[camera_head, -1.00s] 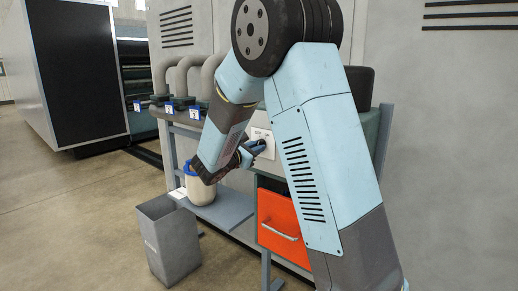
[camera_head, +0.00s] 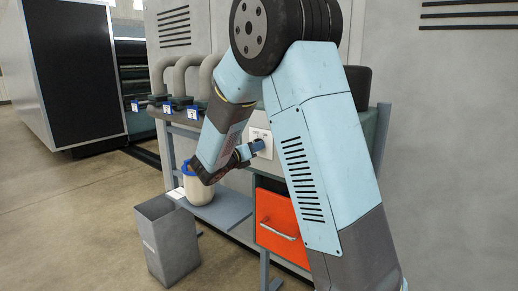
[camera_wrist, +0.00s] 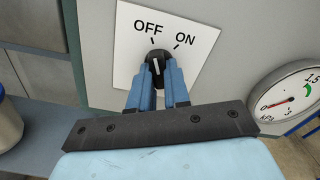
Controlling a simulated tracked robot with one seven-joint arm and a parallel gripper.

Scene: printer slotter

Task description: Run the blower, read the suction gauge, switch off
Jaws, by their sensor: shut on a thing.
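In the wrist view a white switch plate (camera_wrist: 190,35) is marked OFF on the left and ON on the right. A small black knob (camera_wrist: 155,63) with a white pointer line sits on the plate below the labels. My gripper (camera_wrist: 157,80) is shut on the knob, with its blue fingers on either side. The pointer looks close to upright, nearer the OFF mark. The round white gauge (camera_wrist: 290,95) is at the right, partly cut off, and its red needle lies near 0. In the head view my gripper (camera_head: 256,147) is at the plate, whose front is partly hidden.
A jar with a blue rim (camera_head: 196,190) stands on a low shelf left of my arm. A grey bin (camera_head: 168,243) is on the floor. An orange drawer (camera_head: 278,222) is below the plate. Grey pipes (camera_head: 193,68) with numbered blue tags stand at left.

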